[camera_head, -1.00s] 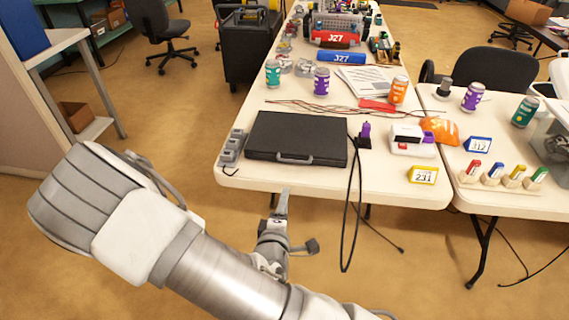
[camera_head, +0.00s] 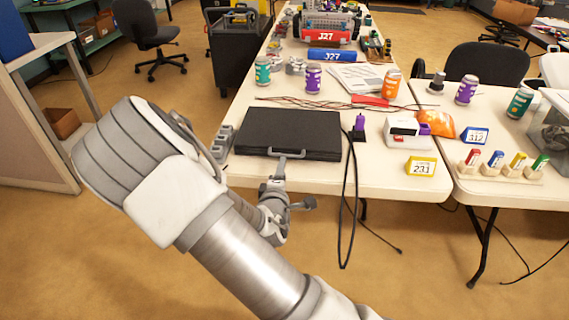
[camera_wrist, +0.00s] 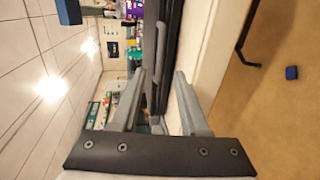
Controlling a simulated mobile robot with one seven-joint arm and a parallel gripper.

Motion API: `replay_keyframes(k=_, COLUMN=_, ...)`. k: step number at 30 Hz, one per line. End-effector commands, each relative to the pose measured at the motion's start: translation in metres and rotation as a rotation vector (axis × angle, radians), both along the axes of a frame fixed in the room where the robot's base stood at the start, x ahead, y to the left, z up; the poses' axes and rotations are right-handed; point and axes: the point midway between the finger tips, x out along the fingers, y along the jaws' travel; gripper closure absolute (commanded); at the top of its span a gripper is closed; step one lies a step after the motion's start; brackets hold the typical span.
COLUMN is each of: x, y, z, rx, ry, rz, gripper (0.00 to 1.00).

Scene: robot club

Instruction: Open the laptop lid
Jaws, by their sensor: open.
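The laptop (camera_head: 290,130) is a flat black slab with a grey handle (camera_head: 285,153) on its front edge. It lies shut near the front left of the white table. My gripper (camera_head: 281,163) is at the handle, at the table's front edge. In the wrist view my gripper (camera_wrist: 160,72) is open, with one finger on each side of the laptop's dark edge (camera_wrist: 174,45) and the grey handle (camera_wrist: 162,50). Whether a finger touches the handle I cannot tell.
A grey power strip (camera_head: 222,143) lies left of the laptop. A yellow number card (camera_head: 421,166) stands front right.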

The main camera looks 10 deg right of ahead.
Motion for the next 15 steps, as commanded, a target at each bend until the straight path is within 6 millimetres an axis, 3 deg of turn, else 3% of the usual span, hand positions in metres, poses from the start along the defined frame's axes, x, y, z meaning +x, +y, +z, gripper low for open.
replay_keyframes(k=6, x=0.039, y=-0.013, z=-0.01, rx=0.0, ry=-0.002, rz=-0.001, gripper=0.55)
replay_keyframes(k=15, x=0.059, y=-0.02, z=-0.013, rx=0.0, ry=0.0, rz=-0.001, gripper=0.55)
